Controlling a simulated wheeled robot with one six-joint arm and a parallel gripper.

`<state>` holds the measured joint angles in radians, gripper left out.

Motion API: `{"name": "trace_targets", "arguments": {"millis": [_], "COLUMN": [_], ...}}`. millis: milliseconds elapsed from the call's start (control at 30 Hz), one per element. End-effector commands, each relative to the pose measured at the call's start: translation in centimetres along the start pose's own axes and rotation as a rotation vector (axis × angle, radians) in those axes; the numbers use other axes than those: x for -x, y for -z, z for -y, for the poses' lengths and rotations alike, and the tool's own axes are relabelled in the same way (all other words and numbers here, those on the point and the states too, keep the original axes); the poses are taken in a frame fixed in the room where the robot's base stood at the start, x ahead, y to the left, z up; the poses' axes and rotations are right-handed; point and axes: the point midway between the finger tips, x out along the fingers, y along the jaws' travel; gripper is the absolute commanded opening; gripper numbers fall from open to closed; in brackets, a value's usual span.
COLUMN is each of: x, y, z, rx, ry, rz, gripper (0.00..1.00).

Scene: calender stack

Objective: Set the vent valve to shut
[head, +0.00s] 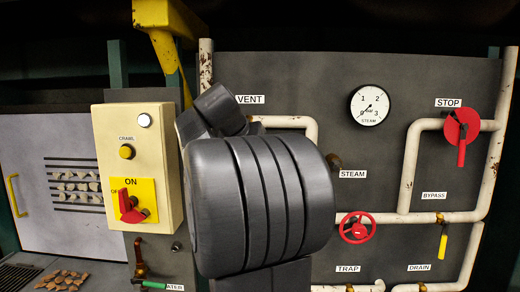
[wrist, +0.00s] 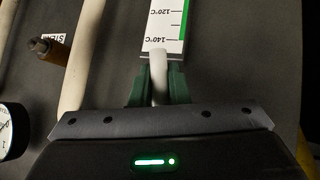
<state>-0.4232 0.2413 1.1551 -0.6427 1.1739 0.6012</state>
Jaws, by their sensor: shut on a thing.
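The VENT label (head: 250,99) shows on the grey panel in the head view, just right of my arm. The vent valve itself is not visible there; my arm covers the panel below and left of the label. In the wrist view, the green fingers of my gripper (wrist: 158,88) are shut on a pale rounded bar (wrist: 158,70). The bar stands in front of the end of a white temperature scale (wrist: 165,28). I cannot tell from its visible part whether it is the vent valve's handle, or how the valve is set.
A pale pipe (wrist: 83,50) runs beside my gripper, with a brass stub (wrist: 52,50) beyond it. The steam gauge (head: 370,105), red STOP valve (head: 462,128) and red handwheel (head: 356,228) are right of my arm. A switch box (head: 138,165) stands left.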

Motion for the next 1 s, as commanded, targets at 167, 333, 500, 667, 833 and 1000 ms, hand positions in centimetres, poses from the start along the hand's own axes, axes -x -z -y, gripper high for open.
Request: {"name": "trace_targets", "arguments": {"millis": [167, 333, 500, 667, 833, 1000], "x": [0.3, 0.4, 0.5, 0.5, 0.5, 0.5], "y": [0.1, 0.1, 0.1, 0.1, 0.1, 0.1], "z": [0.8, 1.3, 1.6, 1.7, 1.7, 1.7], "rx": [-0.077, -0.126, -0.152, -0.161, -0.162, -0.162], "ry": [0.077, 0.125, 0.151, 0.161, 0.162, 0.162], "rz": [0.017, 0.031, 0.038, 0.040, 0.040, 0.040], "gripper": [0.00, 0.00, 0.00, 0.00, 0.00, 0.17]}}
